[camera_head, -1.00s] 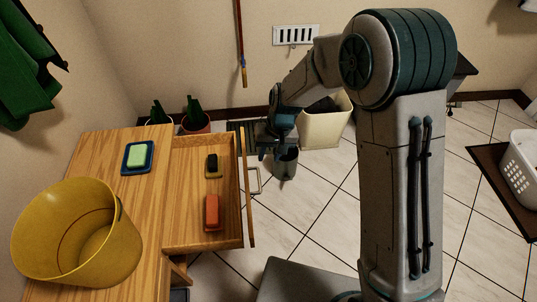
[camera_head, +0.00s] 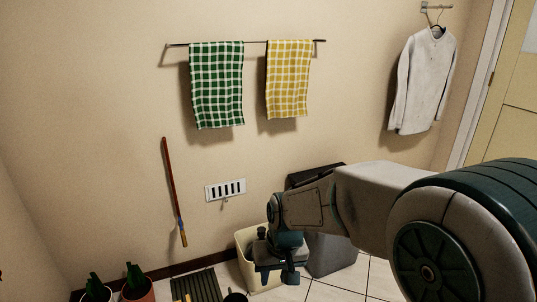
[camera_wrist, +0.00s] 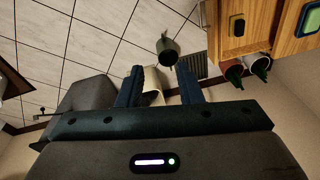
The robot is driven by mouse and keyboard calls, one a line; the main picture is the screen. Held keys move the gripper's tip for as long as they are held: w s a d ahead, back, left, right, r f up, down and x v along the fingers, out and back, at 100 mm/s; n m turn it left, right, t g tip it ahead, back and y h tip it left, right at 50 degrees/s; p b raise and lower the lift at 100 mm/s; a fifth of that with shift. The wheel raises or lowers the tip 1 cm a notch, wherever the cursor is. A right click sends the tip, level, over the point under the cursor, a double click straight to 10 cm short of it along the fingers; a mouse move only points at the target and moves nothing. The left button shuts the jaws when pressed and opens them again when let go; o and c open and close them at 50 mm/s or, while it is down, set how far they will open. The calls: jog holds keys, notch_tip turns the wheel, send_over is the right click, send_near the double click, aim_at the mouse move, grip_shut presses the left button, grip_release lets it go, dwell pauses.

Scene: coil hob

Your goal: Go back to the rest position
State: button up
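My gripper (camera_head: 276,268) shows in the head view at the lower middle, in front of a cream bin (camera_head: 245,245). My arm reaches in from the right. In the wrist view my gripper (camera_wrist: 159,73) has its two dark blue fingers spread apart, with nothing held between them. The floor and the cream bin (camera_wrist: 152,82) show beyond the fingers. A dark grey bucket (camera_wrist: 168,50) stands on the floor beyond the fingertips.
The wrist view shows a wooden drawer (camera_wrist: 262,12) holding a black item (camera_wrist: 238,25), and potted plants (camera_wrist: 258,62) beside it. A dark grey bin (camera_head: 330,255) stands near my arm. Checked towels (camera_head: 216,85) and a white shirt (camera_head: 421,80) hang on the wall.

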jog(key=s+d+r+m+p, duration=0.1)
jog(key=s+d+r+p, duration=0.3)
jog(key=r, duration=0.3)
jog(key=s+d+r+m+t+h+p, duration=0.1)
jog(key=s+d+r+p, duration=0.3)
jog(key=r, duration=0.3)
jog(key=s+d+r+p, duration=0.4)
jog(key=d+r+p, duration=0.1)
jog(key=r, duration=0.2)
jog(key=shift+s+d+m+t, duration=0.2)
jog(key=shift+d+m+t, duration=0.1)
jog(key=shift+m, duration=0.1)
jog(key=shift+a+r, duration=0.1)
jog(key=shift+a, duration=0.05)
